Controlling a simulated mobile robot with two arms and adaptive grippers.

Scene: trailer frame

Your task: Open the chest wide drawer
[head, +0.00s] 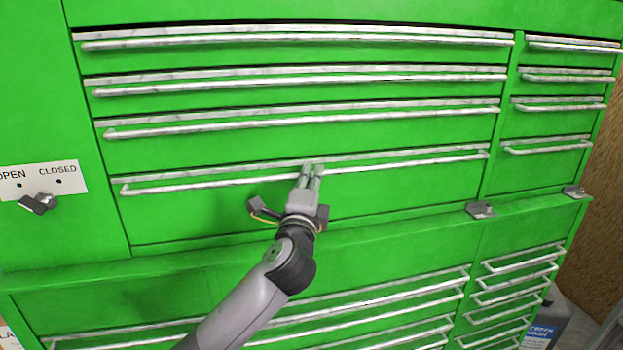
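A green tool chest with metal bar handles fills the head view. Its wide drawer (400,187), the lowest of the upper wide stack, has a long handle (220,183) across its top. The drawers look flush with the chest front. My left gripper (311,170) reaches up from below, with its fingertips at the middle of this handle. The fingers look close together over the bar, but I cannot tell whether they grip it. The fingertips hide a short part of the handle. My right gripper is not in view.
Narrow drawers (547,165) stand to the right, and more handled drawers (370,302) lie below a protruding green ledge (400,228). Small metal latches (480,209) sit on the ledge. A container (545,325) stands at lower right.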

